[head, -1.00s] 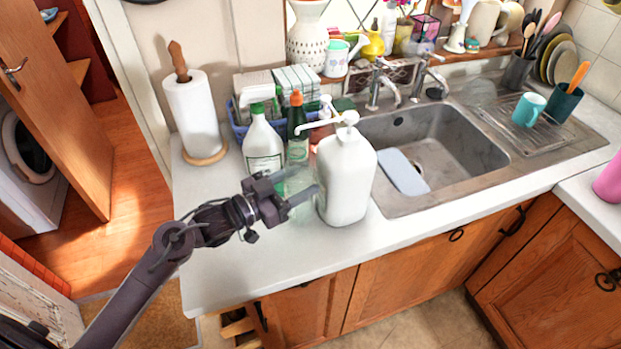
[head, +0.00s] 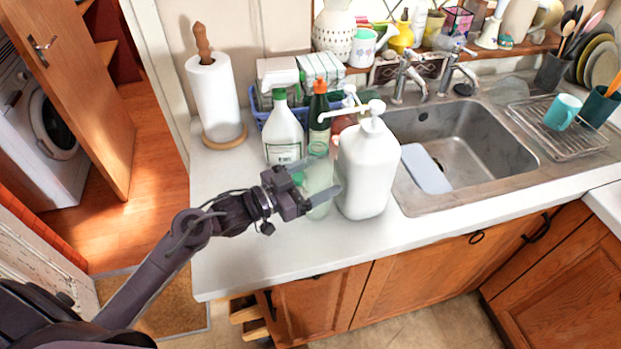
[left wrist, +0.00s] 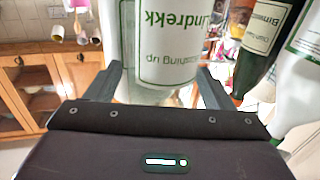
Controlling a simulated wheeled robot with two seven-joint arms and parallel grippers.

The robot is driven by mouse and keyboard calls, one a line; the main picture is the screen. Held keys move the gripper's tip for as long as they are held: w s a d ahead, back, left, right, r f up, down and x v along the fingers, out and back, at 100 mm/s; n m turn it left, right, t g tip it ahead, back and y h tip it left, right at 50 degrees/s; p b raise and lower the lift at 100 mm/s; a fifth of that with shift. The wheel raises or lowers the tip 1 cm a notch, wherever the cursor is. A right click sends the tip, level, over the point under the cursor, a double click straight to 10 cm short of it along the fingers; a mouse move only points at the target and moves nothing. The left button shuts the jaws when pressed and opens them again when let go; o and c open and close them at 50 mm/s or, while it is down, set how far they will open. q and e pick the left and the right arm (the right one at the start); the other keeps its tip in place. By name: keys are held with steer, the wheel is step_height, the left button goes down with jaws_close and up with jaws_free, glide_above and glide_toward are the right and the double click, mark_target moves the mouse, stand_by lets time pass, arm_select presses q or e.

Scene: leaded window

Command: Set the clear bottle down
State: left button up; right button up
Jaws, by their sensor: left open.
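The clear bottle (head: 319,180), see-through with a pale green tint, stands upright on the white worktop (head: 240,250), left of a big white pump bottle. My left gripper (head: 318,184) is open, its fingers on either side of the clear bottle; part of the bottle is hidden behind them. In the left wrist view the bottle (left wrist: 168,45), with its white and green label, is between the two spread fingers (left wrist: 160,82). I cannot tell whether either finger touches it. My right gripper is not in view.
The white pump bottle (head: 366,172) is close on the right. A paper towel roll (head: 215,100) is at the back left, the sink (head: 470,135) at right. The front left worktop is clear.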

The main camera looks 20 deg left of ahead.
arm_select(q)
steer(key=shift+a+r, duration=0.1)
steer(key=b+v, duration=0.2)
steer(key=v, duration=0.9)
steer(key=shift+s+a, duration=0.2)
steer(key=shift+s, duration=0.15)
